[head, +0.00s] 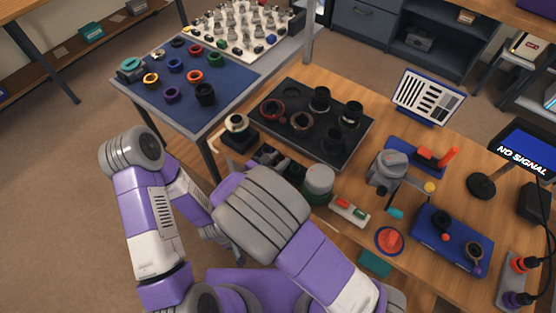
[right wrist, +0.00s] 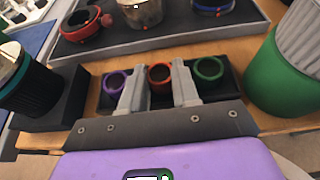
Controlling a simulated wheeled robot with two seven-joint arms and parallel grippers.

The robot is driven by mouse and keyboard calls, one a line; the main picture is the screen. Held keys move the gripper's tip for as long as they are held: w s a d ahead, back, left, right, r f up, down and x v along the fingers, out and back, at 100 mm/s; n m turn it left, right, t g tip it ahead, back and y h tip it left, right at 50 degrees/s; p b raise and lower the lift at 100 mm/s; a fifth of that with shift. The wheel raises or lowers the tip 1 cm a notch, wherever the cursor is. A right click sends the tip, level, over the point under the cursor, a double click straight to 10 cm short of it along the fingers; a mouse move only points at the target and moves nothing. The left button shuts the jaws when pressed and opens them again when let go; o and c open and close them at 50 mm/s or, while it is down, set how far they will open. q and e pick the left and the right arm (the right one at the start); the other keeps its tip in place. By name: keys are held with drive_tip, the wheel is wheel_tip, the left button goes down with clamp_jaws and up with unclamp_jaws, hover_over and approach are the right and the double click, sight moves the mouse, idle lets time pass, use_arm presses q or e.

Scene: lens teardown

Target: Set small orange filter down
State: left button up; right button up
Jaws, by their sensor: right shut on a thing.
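The small orange filter (right wrist: 160,66) is a small ring standing between the fingers of my right gripper (right wrist: 158,75), which is shut on it. It is in line with a small purple filter (right wrist: 115,81) on its left and a small green filter (right wrist: 209,70) on its right, at a black holder (right wrist: 237,88). I cannot tell whether the orange filter touches the holder. In the head view the holder (head: 268,155) shows in part, and my right forearm hides the fingers and the orange filter. My left gripper is not clearly in view.
A black tray (head: 309,141) with lens parts lies behind the holder. A green jar (right wrist: 280,88) stands close on the right, and a dark cylinder (right wrist: 28,85) on a black block on the left. A blue mat (head: 222,98) holds several larger rings.

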drive_tip(key=o, duration=0.7)
drive_tip(key=shift+o, duration=0.2)
drive_tip(key=shift+a+r+p, duration=0.1)
drive_tip(key=shift+r+p, duration=0.15)
drive_tip(key=shift+p, duration=0.05)
drive_tip(key=p+v, duration=0.2)
drive_tip(key=v, duration=0.5)
drive_tip(key=shift+s, duration=0.2)
